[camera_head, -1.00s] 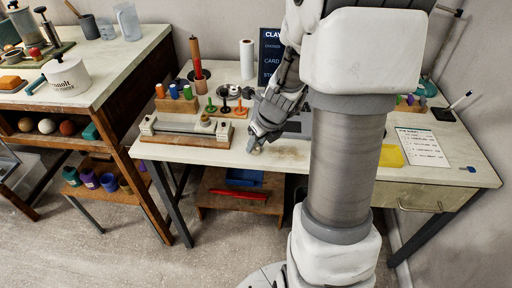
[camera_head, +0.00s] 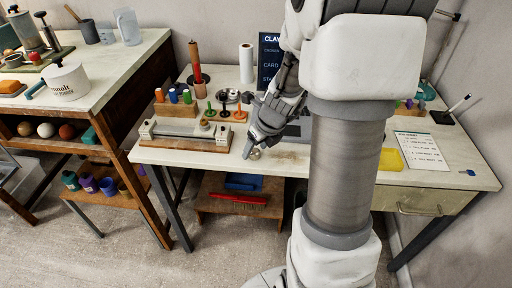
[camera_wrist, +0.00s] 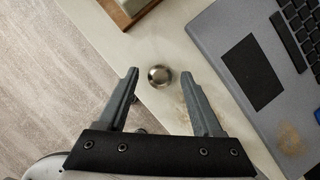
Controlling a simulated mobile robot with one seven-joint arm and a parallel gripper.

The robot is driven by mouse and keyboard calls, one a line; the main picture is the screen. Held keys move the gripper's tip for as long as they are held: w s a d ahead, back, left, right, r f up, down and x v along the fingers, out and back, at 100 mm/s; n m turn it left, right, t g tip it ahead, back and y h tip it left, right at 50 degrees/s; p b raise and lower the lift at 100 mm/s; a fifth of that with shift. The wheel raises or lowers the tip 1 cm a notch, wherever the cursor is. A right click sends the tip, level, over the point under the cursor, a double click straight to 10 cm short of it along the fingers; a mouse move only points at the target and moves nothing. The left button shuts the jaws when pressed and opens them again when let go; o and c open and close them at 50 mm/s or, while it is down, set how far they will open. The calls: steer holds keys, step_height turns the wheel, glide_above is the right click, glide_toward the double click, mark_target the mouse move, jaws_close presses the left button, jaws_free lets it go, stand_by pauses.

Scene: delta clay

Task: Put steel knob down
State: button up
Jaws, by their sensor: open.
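The steel knob (camera_wrist: 159,75) is a small round shiny piece on the pale tabletop, close to its front edge. It also shows in the head view (camera_head: 256,154), beside the fingertips. My gripper (camera_wrist: 160,78) is open, with one finger on each side of the knob and a gap between each finger and it. In the head view my gripper (camera_head: 252,148) points down at the front of the table (camera_head: 345,172). Nothing is held between the fingers.
A laptop (camera_wrist: 245,60) lies just right of the knob in the wrist view. A wooden-based tool (camera_head: 185,135) stands to the left. Colored spools (camera_head: 180,97) and stamps sit behind it. A yellow pad (camera_head: 391,160) and a printed sheet (camera_head: 421,151) lie to the right.

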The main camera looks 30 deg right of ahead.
steer(key=a+p+v, duration=0.1)
steer(key=p+v, duration=0.4)
steer(key=v, duration=0.6)
steer(key=shift+d+r+p, duration=0.4)
steer(key=shift+d, duration=0.1)
steer(key=shift+s, duration=0.15)
steer(key=s+a+r+n+t+h, duration=0.1)
steer(key=s+a+r+n, duration=0.6)
steer(key=n, duration=1)
steer(key=s+a+r+n, duration=0.7)
steer(key=n, duration=1)
step_height(320, 180, up, 14)
steer(key=p, duration=1.4)
steer(key=shift+w+d+f, duration=0.2)
steer(key=shift+d+f, duration=0.05)
